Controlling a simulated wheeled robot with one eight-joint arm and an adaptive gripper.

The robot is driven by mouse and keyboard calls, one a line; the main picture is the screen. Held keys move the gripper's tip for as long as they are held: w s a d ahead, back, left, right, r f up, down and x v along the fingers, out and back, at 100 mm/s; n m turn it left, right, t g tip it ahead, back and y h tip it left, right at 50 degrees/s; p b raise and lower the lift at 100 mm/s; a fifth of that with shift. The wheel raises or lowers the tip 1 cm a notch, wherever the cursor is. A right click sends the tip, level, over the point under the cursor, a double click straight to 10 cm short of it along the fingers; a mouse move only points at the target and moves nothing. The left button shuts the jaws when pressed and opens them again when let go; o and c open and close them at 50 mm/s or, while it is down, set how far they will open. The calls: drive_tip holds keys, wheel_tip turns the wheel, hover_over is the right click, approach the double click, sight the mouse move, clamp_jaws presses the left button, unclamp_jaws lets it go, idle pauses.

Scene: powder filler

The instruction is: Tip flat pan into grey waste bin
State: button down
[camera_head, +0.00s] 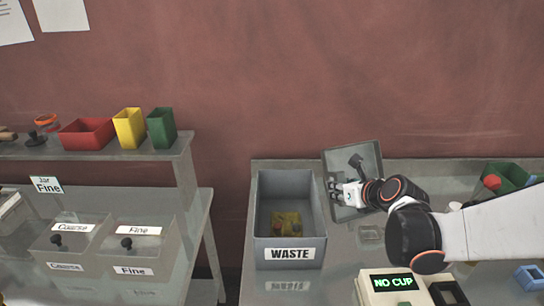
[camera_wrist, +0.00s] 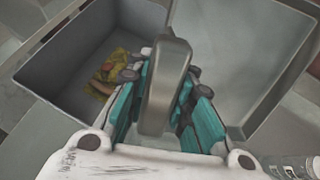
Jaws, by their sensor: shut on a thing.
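The grey waste bin (camera_head: 262,215) stands on the right bench with a "WASTE" label on its front. Yellow and brownish-red waste lies on its floor, also visible in the wrist view's bin (camera_wrist: 60,45). The flat grey pan (camera_head: 370,153) is tilted steeply just right of the bin, not over its opening. In the wrist view the pan (camera_wrist: 240,60) fills the upper right, and its visible face looks bare. My gripper (camera_head: 340,190) is shut on the pan's handle, a thick grey bar (camera_wrist: 165,85) between the teal finger pads (camera_wrist: 165,105).
A device reading "NO CUP" (camera_head: 392,283) stands at the bench front. A green bin (camera_head: 510,176) with a red item and a blue item (camera_head: 528,277) are at right. Left shelves hold red (camera_head: 87,134), yellow (camera_head: 129,128) and green (camera_head: 161,128) bins above labelled Coarse and Fine boxes.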

sight(342, 174)
wheel_tip(342, 174, up, 3)
drive_tip(key=g+p, duration=0.2)
drive_tip(key=g+h+p, duration=0.1)
drive_tip(key=g+p, duration=0.2)
drive_tip(key=shift+f+h+p, duration=0.1)
drive_tip(key=shift+h+p, duration=0.2)
drive_tip(key=shift+p, duration=0.05)
drive_tip(key=shift+w+r+g+h+p, duration=0.1)
drive_tip(key=shift+r+g+h+p, duration=0.1)
drive_tip(key=shift+g+p, duration=0.3)
drive_tip(key=shift+r+g+h+p, duration=0.1)
drive_tip(key=shift+g+h+p, duration=0.1)
drive_tip(key=shift+g, duration=0.5)
drive_tip(key=g, duration=0.1)
drive_tip(key=g+h, duration=0.1)
drive_tip(key=g, duration=0.1)
drive_tip(key=shift+r, duration=0.4)
drive_tip(key=shift+g, duration=0.3)
drive_tip(key=shift+r, duration=0.1)
